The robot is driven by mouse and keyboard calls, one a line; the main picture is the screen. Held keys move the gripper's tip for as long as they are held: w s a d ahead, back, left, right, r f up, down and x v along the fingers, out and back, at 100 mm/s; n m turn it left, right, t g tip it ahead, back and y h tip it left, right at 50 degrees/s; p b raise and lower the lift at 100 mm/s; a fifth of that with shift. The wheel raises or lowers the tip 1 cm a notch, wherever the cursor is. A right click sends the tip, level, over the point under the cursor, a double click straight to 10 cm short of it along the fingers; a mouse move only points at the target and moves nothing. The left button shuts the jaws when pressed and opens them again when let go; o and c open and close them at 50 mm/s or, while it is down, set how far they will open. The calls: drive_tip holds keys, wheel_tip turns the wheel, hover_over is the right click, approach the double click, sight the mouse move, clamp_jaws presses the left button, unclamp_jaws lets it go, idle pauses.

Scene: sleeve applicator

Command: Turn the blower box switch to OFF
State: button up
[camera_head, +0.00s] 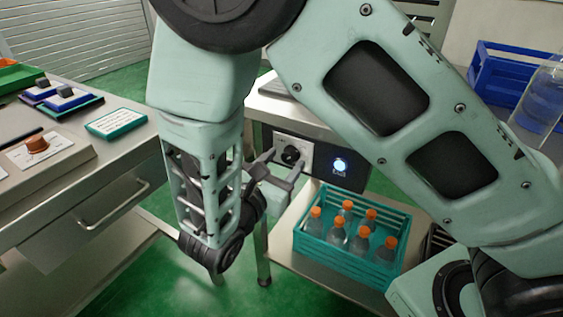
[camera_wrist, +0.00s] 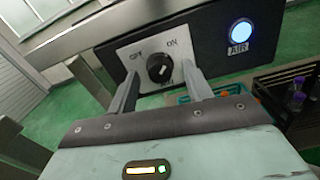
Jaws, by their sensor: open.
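The blower box (camera_head: 318,163) is a dark box under a grey bench top, and it also fills the top of the wrist view (camera_wrist: 205,47). Its switch is a round black knob (camera_wrist: 160,67) on a pale plate (camera_wrist: 133,62). The plate has OFF lettering at upper left and ON at upper right; lettering below the knob is partly hidden. A pale mark shows on the knob's lower right, but its exact setting is unclear. My gripper (camera_wrist: 163,88) is open and empty. Its fingers appear on either side of the knob in the wrist view; I cannot tell whether they touch it.
A lit round AIR light (camera_head: 340,166) is right of the knob. A teal crate (camera_head: 313,243) of orange-capped bottles stands below on a shelf. A drawer bench (camera_head: 92,181) is at left. A blue crate (camera_head: 487,88) is at upper right.

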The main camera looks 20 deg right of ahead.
drive_tip(key=shift+w+d, duration=0.15)
drive_tip(key=shift+d, duration=0.15)
drive_tip(key=c, duration=1)
